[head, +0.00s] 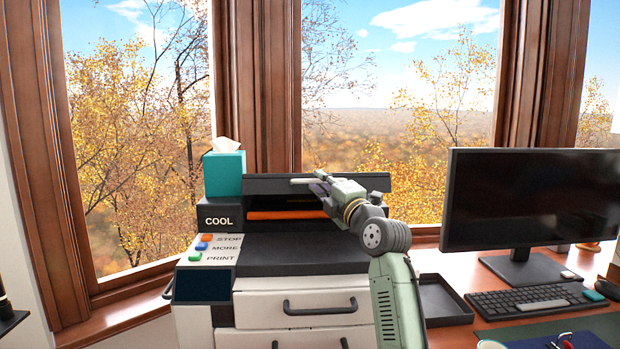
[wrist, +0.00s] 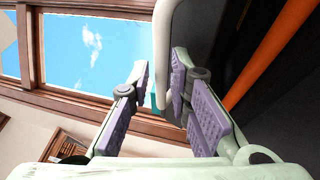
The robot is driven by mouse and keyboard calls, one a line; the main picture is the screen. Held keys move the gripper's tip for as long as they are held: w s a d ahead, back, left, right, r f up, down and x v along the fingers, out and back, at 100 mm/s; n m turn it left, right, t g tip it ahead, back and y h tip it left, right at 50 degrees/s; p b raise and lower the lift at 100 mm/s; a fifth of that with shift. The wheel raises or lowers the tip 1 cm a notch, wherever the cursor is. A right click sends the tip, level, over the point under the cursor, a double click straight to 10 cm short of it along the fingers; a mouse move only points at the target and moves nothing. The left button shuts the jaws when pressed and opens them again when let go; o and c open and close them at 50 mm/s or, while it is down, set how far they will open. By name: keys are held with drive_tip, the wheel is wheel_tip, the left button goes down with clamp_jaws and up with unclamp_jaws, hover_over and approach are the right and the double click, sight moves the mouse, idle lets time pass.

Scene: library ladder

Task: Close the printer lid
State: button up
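The printer (head: 300,262) stands before the window with its dark lid (head: 270,184) raised above the body. An orange bar (head: 285,215) shows in the gap beneath the lid and also in the wrist view (wrist: 268,55). A pale handle (head: 301,181) is on the lid's front. My gripper (head: 318,186) is at this handle. In the wrist view my gripper (wrist: 160,72) has its purple-padded fingers apart. The pale handle (wrist: 163,45) runs between them, closer to the right finger. Whether a pad touches it, I cannot tell.
A teal tissue box (head: 224,173) stands on the printer's left top, above colored buttons (head: 205,247). A black tray (head: 442,302), monitor (head: 530,200) and keyboard (head: 535,301) are on the desk at right. My arm passes in front of the printer's right side.

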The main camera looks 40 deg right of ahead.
drive_tip(key=shift+w, duration=0.15)
drive_tip(key=shift+r, duration=0.1)
drive_tip(key=shift+c, duration=0.4)
clamp_jaws()
